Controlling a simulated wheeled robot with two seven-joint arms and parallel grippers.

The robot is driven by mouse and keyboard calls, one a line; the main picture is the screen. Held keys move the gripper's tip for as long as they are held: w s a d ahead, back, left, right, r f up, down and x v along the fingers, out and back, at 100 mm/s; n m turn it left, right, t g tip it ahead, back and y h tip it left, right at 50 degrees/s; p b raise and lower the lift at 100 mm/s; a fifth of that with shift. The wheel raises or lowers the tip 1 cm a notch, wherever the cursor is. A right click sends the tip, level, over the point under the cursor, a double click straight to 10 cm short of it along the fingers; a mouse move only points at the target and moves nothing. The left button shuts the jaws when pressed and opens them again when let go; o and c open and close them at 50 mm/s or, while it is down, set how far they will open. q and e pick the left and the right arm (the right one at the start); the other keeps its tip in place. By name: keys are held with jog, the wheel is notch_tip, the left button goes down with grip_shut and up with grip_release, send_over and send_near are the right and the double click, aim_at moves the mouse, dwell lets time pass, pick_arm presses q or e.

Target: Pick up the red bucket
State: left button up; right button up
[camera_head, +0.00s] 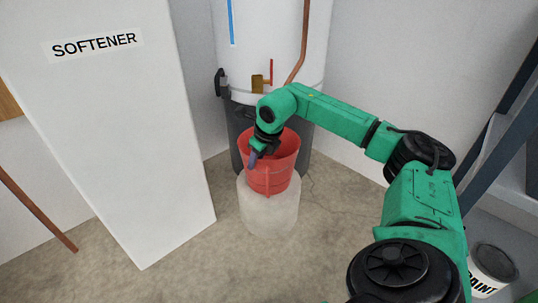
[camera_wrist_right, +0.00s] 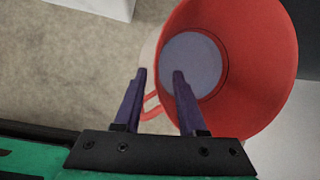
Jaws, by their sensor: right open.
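The red bucket (camera_head: 270,173) stands on a whitish round pedestal (camera_head: 268,211) in front of the tank in the head view. In the right wrist view the bucket (camera_wrist_right: 265,62) fills the upper right, and I look into its open mouth. A red handle (camera_wrist_right: 151,106) shows at its near side, between my fingers. My right gripper (camera_wrist_right: 160,75) is open, its two purple fingers on either side of the handle in the picture. In the head view the right gripper (camera_head: 254,158) is at the bucket's left side. I cannot tell whether the fingers touch it. My left gripper is not in view.
A tall white softener cabinet (camera_head: 120,130) stands to the left. A white tank (camera_head: 250,50) with a copper pipe (camera_head: 301,45) and a red-handled valve rises behind the bucket. A paint can (camera_head: 490,267) sits at the lower right. The concrete floor (camera_head: 190,265) at front left is clear.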

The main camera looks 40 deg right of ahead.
jog(key=b+x, duration=0.2)
jog(key=x, duration=0.2)
jog(key=shift+a+f+b, duration=0.1)
jog(key=shift+b, duration=0.3)
jog(key=shift+w+f, duration=0.15)
jog(key=shift+f, duration=0.15)
jog(key=shift+r, duration=0.2)
grip_shut()
dwell(0.4)
